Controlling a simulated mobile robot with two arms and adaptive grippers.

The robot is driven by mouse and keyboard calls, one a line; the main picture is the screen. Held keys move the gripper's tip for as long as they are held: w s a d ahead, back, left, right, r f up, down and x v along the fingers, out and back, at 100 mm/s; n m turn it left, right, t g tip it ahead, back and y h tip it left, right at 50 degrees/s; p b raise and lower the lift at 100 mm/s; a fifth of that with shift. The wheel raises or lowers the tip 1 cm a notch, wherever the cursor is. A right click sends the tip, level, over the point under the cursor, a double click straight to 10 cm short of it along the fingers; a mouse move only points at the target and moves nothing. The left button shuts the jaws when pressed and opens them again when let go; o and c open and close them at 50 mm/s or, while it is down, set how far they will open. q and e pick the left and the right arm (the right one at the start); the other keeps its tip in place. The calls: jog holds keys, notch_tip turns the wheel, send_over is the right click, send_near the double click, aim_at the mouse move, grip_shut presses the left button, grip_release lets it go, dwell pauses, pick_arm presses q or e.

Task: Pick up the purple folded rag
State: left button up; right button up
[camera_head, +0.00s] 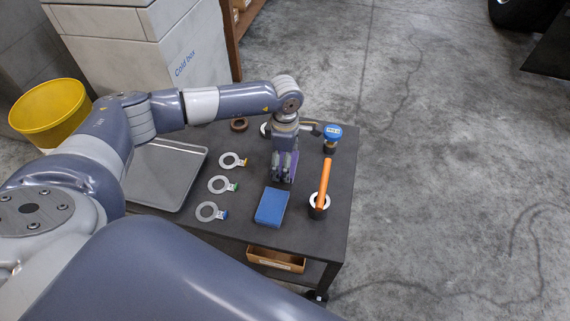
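The purple folded rag (294,164) lies at the middle of the dark cart top, mostly hidden behind my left gripper. Only a strip of purple shows along the right side of the fingers. My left gripper (281,180) points down over the rag, with its fingertips low, at or close to it. Whether the fingers are closed on the rag or apart around it cannot be made out. My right gripper is not in view.
A blue pad (271,207) lies just in front of the gripper. An orange-handled tool (323,185) and a blue-capped item (331,134) stand to the right. Several tagged rings (221,184) and a grey tray (168,172) are left. A brown ring (239,125) is behind.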

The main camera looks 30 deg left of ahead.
pick_arm(q)
notch_tip(320, 180, up, 10)
jog(key=p, duration=0.1)
jog(key=o, duration=0.4)
jog(key=shift+c, duration=0.2)
jog(key=c, duration=0.4)
jog(key=shift+s, duration=0.1)
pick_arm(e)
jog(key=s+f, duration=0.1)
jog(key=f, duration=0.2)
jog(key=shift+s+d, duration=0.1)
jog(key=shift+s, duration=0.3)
